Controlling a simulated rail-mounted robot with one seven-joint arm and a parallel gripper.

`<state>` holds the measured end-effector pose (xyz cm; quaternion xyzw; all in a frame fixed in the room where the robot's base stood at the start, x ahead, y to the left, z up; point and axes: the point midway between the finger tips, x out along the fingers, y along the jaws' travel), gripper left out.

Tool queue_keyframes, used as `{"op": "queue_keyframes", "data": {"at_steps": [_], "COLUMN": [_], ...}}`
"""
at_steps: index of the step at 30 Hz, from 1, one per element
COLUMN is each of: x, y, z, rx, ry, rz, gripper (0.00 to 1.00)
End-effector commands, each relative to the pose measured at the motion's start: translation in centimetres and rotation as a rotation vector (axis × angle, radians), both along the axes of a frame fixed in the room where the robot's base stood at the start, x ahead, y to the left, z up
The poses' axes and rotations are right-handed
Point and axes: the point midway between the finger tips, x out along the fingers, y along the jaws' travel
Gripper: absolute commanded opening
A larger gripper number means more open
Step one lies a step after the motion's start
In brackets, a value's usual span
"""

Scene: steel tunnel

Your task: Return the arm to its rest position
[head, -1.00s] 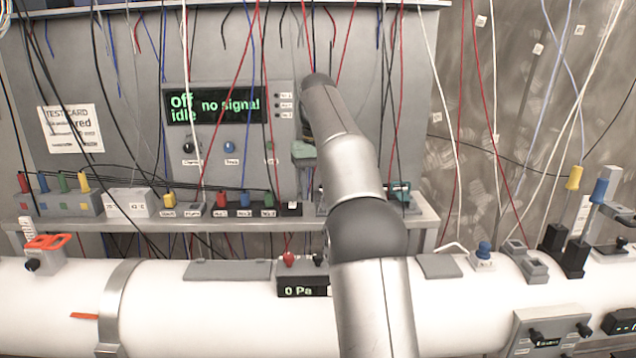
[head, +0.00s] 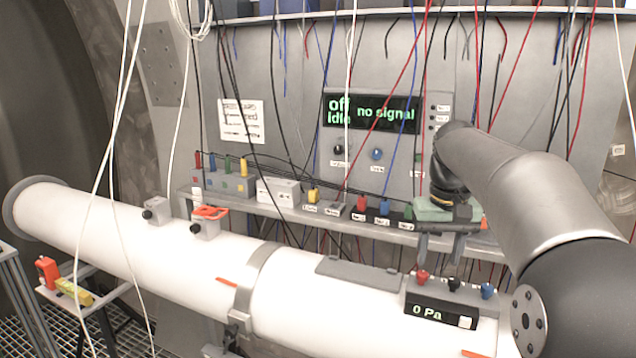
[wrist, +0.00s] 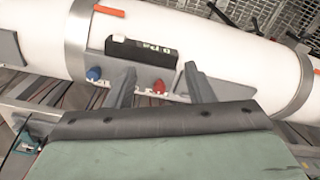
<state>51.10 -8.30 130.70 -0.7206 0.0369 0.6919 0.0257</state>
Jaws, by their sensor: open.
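My gripper (head: 440,252) hangs at the end of my raised arm, in front of the shelf and above the white pipe (head: 170,248). It is open, and its two fingers also show in the wrist view (wrist: 159,72) with nothing between them. The small "0 Pa" display box (head: 441,311), with red, black and blue plugs or knobs on top, sits on the pipe below the gripper. In the wrist view that box (wrist: 141,50) lies beyond the fingertips. The fingers look apart from it.
A shelf (head: 290,213) with coloured plugs and small boxes runs behind the pipe. The panel (head: 372,113) above reads "Off idle, no signal". Several thin cables hang in front of it. A side stand at left holds a red and a yellow item (head: 75,291).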

Motion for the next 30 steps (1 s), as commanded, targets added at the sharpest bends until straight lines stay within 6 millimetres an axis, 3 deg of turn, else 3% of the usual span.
{"op": "queue_keyframes", "data": {"at_steps": [1, 6, 12, 15, 21, 30], "x": [-2.4, -10.3, -19.6, -22.8, -25.3, -25.3], "y": [1.4, 4.8, 7.3, 8.0, 8.3, 8.3], "z": [-1.7, -7.7, -15.5, -18.3, -20.6, -20.6], "rx": [-0.001, 0.000, 0.007, 0.012, 0.015, 0.015], "ry": [-0.003, -0.024, -0.046, -0.051, -0.056, -0.054], "rz": [0.012, 0.039, 0.066, 0.073, 0.078, 0.078], "gripper": [0.48, 0.48, 0.48, 0.48, 0.48, 0.48]}}
